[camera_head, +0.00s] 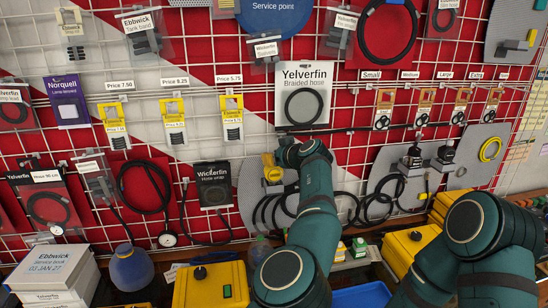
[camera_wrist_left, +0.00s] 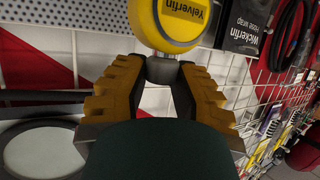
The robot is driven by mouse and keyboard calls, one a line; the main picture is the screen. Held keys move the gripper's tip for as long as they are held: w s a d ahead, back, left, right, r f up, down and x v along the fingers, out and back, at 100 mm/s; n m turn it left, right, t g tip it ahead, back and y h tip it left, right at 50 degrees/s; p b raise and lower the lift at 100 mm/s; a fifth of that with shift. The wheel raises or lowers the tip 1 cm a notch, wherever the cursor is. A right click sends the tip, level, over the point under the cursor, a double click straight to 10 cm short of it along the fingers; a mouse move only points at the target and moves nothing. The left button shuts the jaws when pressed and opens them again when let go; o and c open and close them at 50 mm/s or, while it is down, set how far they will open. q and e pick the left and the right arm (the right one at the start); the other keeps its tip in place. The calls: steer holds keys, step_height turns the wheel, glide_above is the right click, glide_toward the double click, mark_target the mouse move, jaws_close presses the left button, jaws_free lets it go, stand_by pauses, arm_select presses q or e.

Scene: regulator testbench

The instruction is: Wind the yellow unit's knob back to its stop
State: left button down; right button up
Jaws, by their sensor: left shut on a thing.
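The yellow unit (camera_head: 271,168) is mounted on a round grey perforated panel (camera_head: 250,195) on the wall grid. In the left wrist view the yellow unit (camera_wrist_left: 190,22) is a round body lettered "Yelverfin", with a short grey metal part (camera_wrist_left: 162,70) below it. My left gripper (camera_head: 284,160) is against the unit's right side. In the wrist view its two ochre fingers (camera_wrist_left: 160,80) stand on either side of that metal part, gripping it. The knob's far end and any marking are hidden by my gripper. My right arm shows at the lower right, its gripper out of view.
Hoses (camera_head: 375,205) hang right of my left wrist. Yellow cases (camera_head: 212,287) and a blue tray (camera_head: 362,296) sit below.

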arm_select(q)
steer(key=shift+a+f, duration=0.1)
steer(key=shift+f, duration=0.15)
steer(key=c, duration=0.7)
jaws_free()
steer(key=shift+w, duration=0.1)
steer(key=shift+r, duration=0.15)
steer(key=shift+s+d+r, duration=0.2)
steer(key=shift+s+d, duration=0.1)
steer(key=shift+s, duration=0.1)
steer(key=v, duration=1.1)
